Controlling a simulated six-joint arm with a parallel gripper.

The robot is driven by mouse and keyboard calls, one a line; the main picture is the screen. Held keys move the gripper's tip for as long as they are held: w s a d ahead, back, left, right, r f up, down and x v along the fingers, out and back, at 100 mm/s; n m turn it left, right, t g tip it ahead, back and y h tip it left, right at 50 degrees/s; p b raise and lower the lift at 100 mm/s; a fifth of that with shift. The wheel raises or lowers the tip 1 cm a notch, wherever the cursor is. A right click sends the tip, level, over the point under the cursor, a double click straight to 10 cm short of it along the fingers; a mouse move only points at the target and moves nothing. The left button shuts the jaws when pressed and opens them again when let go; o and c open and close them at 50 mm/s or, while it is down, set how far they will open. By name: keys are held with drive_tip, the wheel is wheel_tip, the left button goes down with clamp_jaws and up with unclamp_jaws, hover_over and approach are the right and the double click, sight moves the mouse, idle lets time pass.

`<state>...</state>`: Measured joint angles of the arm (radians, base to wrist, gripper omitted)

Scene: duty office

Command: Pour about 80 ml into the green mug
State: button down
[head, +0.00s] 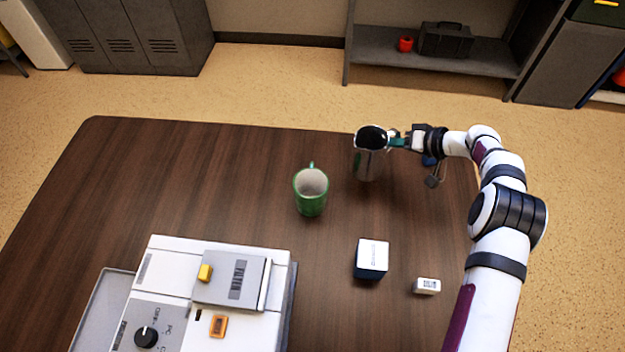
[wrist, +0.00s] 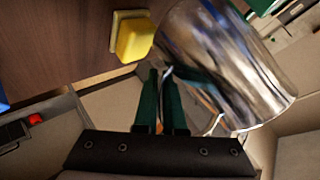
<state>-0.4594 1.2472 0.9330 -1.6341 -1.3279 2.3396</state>
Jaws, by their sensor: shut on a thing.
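The green mug (head: 311,197) stands upright on the table in the head view, its pale inside showing and its handle pointing to the back. No liquid can be made out in it. A shiny metal jug (head: 367,165) with a dark top is to the right of the mug, apart from it and roughly upright. My gripper (head: 394,141) comes from the right and is shut on the jug, seemingly at its handle. In the wrist view the jug (wrist: 232,70) fills the upper right beside my green fingers (wrist: 163,80). I cannot tell whether its base touches the table.
A white and dark box (head: 372,258) and a small white box (head: 427,286) lie in front. A large grey-white machine (head: 215,300) fills the front left. A yellow block (wrist: 135,40) shows in the wrist view. The table (head: 190,180) is clear left of the mug.

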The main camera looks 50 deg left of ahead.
sight(373, 142)
drive_tip(key=shift+s+a, duration=0.15)
drive_tip(key=shift+a, duration=0.15)
drive_tip(key=shift+s+a+r+n+t+h, duration=0.15)
drive_tip(key=shift+s+n+t+h, duration=0.5)
drive_tip(key=shift+t, duration=0.65)
drive_tip(key=shift+s+r+n+t, duration=0.55)
drive_tip(key=shift+s+r+t, duration=0.05)
drive_tip(key=shift+s+t, duration=0.1)
drive_tip(key=shift+s+a+r+n+t, duration=0.1)
drive_tip(key=shift+s+r+n+t, duration=0.05)
drive_tip(key=shift+s+r+t, duration=0.3)
drive_tip(key=shift+s+a+r+n+t, duration=0.15)
drive_tip(key=shift+s+r+t, duration=0.1)
drive_tip(key=shift+r, duration=0.3)
drive_tip(key=shift+s+r+n+t+h, duration=0.1)
drive_tip(key=shift+s+r+n+t, duration=0.2)
drive_tip(key=shift+r+t, duration=0.45)
drive_tip(key=shift+s+r+n+t+h, duration=0.2)
drive_tip(key=shift+r+n+t, duration=0.2)
drive_tip(key=shift+r, duration=0.6)
drive_tip(key=shift+s+r+n+t+h, duration=0.1)
drive_tip(key=shift+s+r+n+t, duration=0.2)
drive_tip(key=shift+r+t, duration=0.45)
drive_tip(key=shift+s+a+r, duration=0.1)
drive_tip(key=shift+r, duration=0.25)
drive_tip(key=shift+s+r+n+t, duration=0.3)
drive_tip(key=shift+r+n+t, duration=0.2)
drive_tip(key=shift+r, duration=0.05)
